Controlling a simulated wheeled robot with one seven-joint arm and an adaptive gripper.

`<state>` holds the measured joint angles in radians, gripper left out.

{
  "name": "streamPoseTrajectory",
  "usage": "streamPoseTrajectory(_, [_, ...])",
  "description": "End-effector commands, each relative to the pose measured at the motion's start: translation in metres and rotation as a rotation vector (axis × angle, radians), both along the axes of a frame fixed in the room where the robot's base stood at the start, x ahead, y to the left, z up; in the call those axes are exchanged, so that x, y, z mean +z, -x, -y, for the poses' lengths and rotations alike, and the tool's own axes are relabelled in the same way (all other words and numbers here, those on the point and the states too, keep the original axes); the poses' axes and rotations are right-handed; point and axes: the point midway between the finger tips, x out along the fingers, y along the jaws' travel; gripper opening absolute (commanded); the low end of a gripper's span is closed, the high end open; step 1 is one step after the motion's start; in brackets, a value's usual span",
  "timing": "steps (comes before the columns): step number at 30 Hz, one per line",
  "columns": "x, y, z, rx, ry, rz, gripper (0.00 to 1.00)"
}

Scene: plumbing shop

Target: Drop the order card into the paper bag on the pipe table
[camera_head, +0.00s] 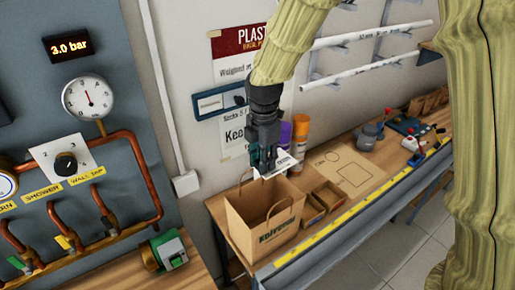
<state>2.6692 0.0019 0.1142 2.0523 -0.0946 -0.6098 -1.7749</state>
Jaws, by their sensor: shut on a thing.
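My gripper (263,158) points down above the paper bag and is shut on a white order card (280,166). The card sticks out to the right of the fingers, over the bag's back right edge. The brown paper bag (250,217) stands upright and open at the left end of the wooden pipe table (218,207), with its handles up and dark print on its front. Whether the card's lower edge is below the bag's rim cannot be told.
Small open cardboard boxes (330,194) stand right of the bag. Purple and orange cylinders (300,130) stand behind. A yellow measuring strip (335,225) runs along the table's front. Valves and fittings (368,136) lie farther right. A panel with copper pipes (135,140) is at left.

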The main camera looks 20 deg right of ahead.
Motion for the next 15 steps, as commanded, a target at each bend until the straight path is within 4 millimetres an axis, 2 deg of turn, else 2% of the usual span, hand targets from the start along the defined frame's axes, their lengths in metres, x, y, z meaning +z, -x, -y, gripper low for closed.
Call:
streamPoseTrajectory(7, [-0.014, 0.015, 0.002, -0.005, 0.001, 0.009, 0.11])
streamPoseTrajectory(10, [-0.026, 0.012, 0.002, -0.003, 0.003, 0.004, 0.11])
streamPoseTrajectory(15, [-0.049, -0.006, 0.0, -0.001, 0.0, -0.009, 0.11])
